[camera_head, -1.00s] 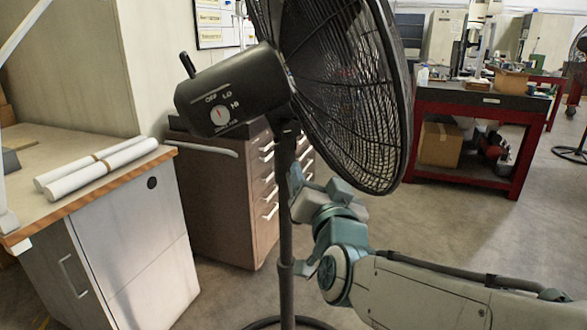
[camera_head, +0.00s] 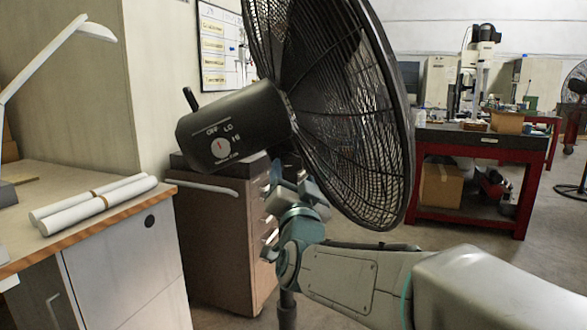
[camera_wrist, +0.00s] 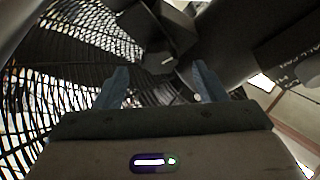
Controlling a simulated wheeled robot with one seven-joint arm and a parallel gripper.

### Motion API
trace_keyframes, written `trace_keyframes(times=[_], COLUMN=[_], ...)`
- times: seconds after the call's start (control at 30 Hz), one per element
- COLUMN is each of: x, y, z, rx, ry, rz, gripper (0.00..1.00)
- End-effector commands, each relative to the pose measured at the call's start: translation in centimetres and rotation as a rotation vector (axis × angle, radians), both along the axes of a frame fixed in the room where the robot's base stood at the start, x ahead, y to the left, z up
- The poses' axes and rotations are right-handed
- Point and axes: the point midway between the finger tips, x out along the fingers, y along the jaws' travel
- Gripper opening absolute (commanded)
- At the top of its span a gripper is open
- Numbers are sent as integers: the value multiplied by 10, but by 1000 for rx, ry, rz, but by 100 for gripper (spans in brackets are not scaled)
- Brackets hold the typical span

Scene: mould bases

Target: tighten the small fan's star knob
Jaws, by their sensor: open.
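The black pedestal fan (camera_head: 350,100) stands in the foreground, with its motor housing and speed dial (camera_head: 222,147) facing me. My gripper (camera_wrist: 160,78) is just below the fan head, beside the pole, and is largely hidden behind my wrist in the head view. In the wrist view its two blue-grey fingers stand apart with nothing gripped between them. A dark angular part (camera_wrist: 165,45) lies beyond the fingertips, under the fan head. I cannot tell whether it is the star knob. No star knob shows clearly in the head view.
The fan's wire cage (camera_wrist: 60,75) is close to the left finger in the wrist view. A brown drawer cabinet (camera_head: 215,235) stands behind the pole. A desk with white rolls (camera_head: 95,205) is at left. A red workbench (camera_head: 470,185) stands at the back right.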

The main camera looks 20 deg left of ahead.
Motion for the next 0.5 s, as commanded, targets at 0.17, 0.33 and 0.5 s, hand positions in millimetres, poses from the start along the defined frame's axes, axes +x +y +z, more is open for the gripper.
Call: trace_keyframes(times=[0.17, 0.33, 0.5], x=[19, 24, 25], y=[7, 9, 9], z=[7, 9, 9], rx=[0, 1, 1], ry=[1, 0, 0], rz=[0, 0, 0], gripper=[65, 65, 65])
